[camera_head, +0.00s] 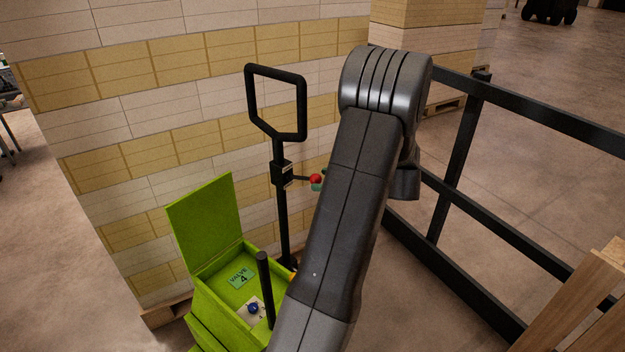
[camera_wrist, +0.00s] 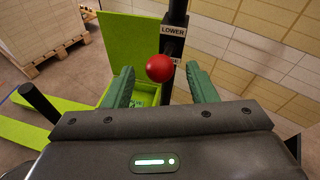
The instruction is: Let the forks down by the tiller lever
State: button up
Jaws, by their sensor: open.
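The tiller (camera_head: 282,205) is a black post with a loop handle (camera_head: 250,98) on top. The tiller lever sticks out from its black block (camera_head: 281,174) and ends in a red ball knob (camera_head: 315,178). In the wrist view a "LOWER" label (camera_wrist: 173,30) shows on the block above the red knob (camera_wrist: 159,68). My gripper (camera_wrist: 160,70) is open, with a green finger on each side of the knob and gaps visible between. I cannot tell how deep the knob sits between them. In the head view my arm hides most of the gripper.
A green box with a raised lid (camera_head: 205,222) and a "VALVE 4" label stands by the tiller. A wall of stacked reams (camera_head: 150,120) is close behind. A black railing (camera_head: 455,165) runs along the right. A loaded pallet (camera_wrist: 50,55) shows in the wrist view.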

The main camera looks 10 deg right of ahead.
aim_at(309, 178)
jog(key=v, duration=0.8)
jog(key=x, duration=1.3)
jog(key=shift+w+a+f, duration=0.1)
jog(key=shift+a, duration=0.15)
jog(key=shift+d+f, duration=0.15)
jog(key=shift+f, duration=0.3)
